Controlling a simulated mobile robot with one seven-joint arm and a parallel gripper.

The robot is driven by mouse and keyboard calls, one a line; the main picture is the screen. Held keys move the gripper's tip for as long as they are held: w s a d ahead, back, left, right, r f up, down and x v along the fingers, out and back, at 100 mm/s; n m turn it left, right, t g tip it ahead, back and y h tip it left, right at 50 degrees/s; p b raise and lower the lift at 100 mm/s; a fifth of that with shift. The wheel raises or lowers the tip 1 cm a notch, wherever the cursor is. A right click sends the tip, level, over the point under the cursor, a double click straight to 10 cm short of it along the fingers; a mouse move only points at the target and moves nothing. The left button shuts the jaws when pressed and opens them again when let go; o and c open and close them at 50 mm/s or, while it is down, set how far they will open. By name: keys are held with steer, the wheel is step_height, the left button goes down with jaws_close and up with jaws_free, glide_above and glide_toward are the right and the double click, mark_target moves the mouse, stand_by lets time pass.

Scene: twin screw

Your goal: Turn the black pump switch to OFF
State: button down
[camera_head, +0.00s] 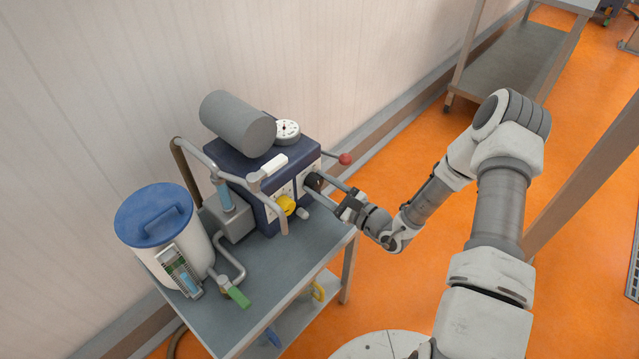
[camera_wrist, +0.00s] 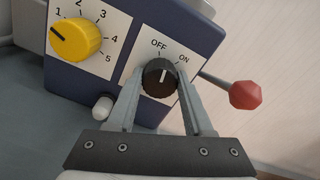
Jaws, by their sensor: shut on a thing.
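The black pump switch (camera_wrist: 160,77) is a round knob on a white plate marked OFF at its upper left and ON at its upper right. Its white pointer line stands nearly straight up in the wrist view, aimed between the two labels and nearer OFF. My gripper (camera_wrist: 160,80) is shut on the knob, one finger on each side. In the head view my gripper (camera_head: 329,187) reaches the machine's front from the right, and its fingers partly hide the knob (camera_head: 313,181).
A yellow dial (camera_wrist: 75,39) numbered 1 to 5 sits left of the switch, with a white knob (camera_wrist: 103,107) below. A red-tipped lever (camera_wrist: 245,95) sticks out close on the right. The blue machine (camera_head: 240,168) stands on a grey cart (camera_head: 275,262) beside a blue-lidded drum (camera_head: 155,215).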

steer(key=shift+n, duration=1.7)
steer(key=shift+c, duration=1.5)
jaws_free()
steer(key=p+v, duration=0.2)
steer(key=v, duration=1.5)
steer(key=shift+s+d+p, duration=0.2)
steer(key=shift+p, duration=0.15)
steer(key=shift+r, duration=0.1)
